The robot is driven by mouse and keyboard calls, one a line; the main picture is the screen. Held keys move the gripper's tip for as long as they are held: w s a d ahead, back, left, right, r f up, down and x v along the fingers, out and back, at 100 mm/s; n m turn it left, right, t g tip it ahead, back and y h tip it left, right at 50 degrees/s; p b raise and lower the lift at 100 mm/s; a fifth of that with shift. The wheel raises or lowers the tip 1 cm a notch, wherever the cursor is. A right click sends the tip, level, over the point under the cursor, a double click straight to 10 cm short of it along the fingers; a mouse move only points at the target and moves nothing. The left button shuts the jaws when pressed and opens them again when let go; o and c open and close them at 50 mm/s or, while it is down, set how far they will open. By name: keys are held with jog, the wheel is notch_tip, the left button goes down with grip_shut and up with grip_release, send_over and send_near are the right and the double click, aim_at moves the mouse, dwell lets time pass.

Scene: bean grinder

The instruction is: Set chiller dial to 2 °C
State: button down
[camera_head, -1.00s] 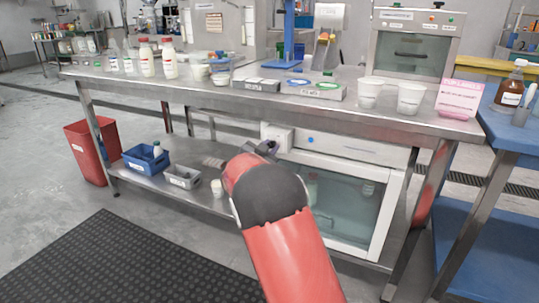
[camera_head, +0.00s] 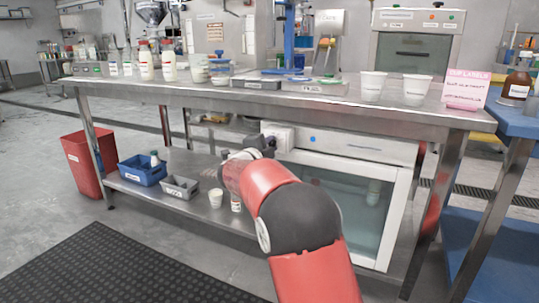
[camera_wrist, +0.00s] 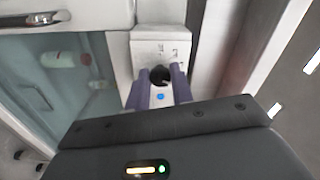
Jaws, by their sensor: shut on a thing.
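The chiller (camera_head: 345,145) is a white cabinet with a glass door under the steel table in the head view. A pale control box (camera_head: 279,135) sits at its upper left corner. In the wrist view the box's white face (camera_wrist: 161,46) carries small printed marks. The dark round dial (camera_wrist: 159,74) lies between my gripper's fingertips. My gripper (camera_wrist: 158,80) is shut on the dial, one finger at each side. The dial's pointer and setting are too small to read. In the head view my gripper (camera_head: 262,144) is at the box, and the dial cannot be made out.
The steel tabletop (camera_head: 420,121) overhangs the chiller. Its lower shelf (camera_head: 195,209) holds a blue bin (camera_head: 143,172), a grey bin (camera_head: 180,188) and a white cup (camera_head: 216,198). A table leg (camera_head: 430,205) stands right of the chiller. Open floor lies in front.

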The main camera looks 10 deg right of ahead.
jog(key=m+b, duration=0.1)
jog(key=m, duration=0.3)
jog(key=shift+f+m+b, duration=0.1)
jog(key=shift+m+b, duration=0.2)
jog(key=m, duration=0.4)
jog(key=shift+m, duration=0.3)
jog(key=c, duration=1.2)
grip_release()
jog(key=v, duration=0.8)
jog(key=shift+w, duration=0.1)
